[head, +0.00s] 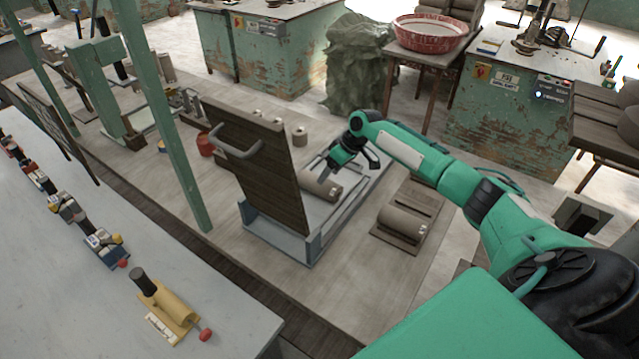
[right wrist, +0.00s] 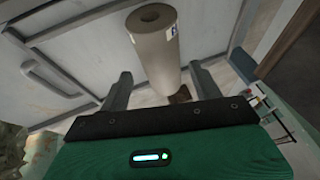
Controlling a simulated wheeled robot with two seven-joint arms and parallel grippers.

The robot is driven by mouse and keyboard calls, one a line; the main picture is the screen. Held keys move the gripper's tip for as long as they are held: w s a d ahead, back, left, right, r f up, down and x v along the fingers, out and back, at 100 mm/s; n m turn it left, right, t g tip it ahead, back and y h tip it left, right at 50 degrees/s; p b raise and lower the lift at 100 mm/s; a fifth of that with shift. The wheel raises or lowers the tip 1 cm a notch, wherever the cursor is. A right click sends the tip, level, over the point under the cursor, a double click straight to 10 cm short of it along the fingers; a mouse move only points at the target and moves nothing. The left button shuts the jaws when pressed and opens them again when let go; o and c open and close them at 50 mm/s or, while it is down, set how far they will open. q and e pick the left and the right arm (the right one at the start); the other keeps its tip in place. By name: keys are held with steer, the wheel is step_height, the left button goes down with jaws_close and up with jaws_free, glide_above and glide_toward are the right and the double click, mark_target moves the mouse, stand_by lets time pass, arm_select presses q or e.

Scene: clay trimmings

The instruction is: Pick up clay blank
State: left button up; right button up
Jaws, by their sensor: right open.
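A grey-tan cylindrical clay blank (head: 318,187) with a hole in its end lies in a grey metal tray (head: 300,252), behind an upright brown slatted panel. My right gripper (head: 350,163) is above and just beyond it in the head view. In the right wrist view the blank (right wrist: 157,52) shows lengthwise between the two fingers of the open right gripper (right wrist: 160,75), with space on both sides. I cannot tell how far the fingertips are above it. Another similar blank (head: 404,224) lies on a wooden board to the right. My left gripper is not in view.
The slatted panel (head: 262,165) with a grey handle stands close on the left of the blank. A green post (head: 165,115) rises farther left. Small upright cylinders (head: 300,136) stand behind the tray. A yellow tool (head: 165,310) lies on the near-left grey bench.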

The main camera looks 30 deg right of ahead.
mark_target(319, 186)
steer(key=shift+a+f, duration=0.2)
steer(key=shift+w+f, duration=0.1)
steer(key=shift+f, duration=0.05)
steer(key=p+x, duration=0.2)
steer(key=x, duration=0.2)
steer(key=shift+w+a, duration=0.1)
steer(key=shift+w, duration=0.15)
steer(key=shift+f, duration=0.35)
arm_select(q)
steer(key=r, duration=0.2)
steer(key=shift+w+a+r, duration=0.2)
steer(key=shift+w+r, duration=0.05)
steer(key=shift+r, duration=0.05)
arm_select(e)
steer(key=shift+c, duration=0.3)
steer(key=c, duration=1.1)
steer(key=shift+r, duration=0.1)
steer(key=shift+c, duration=0.7)
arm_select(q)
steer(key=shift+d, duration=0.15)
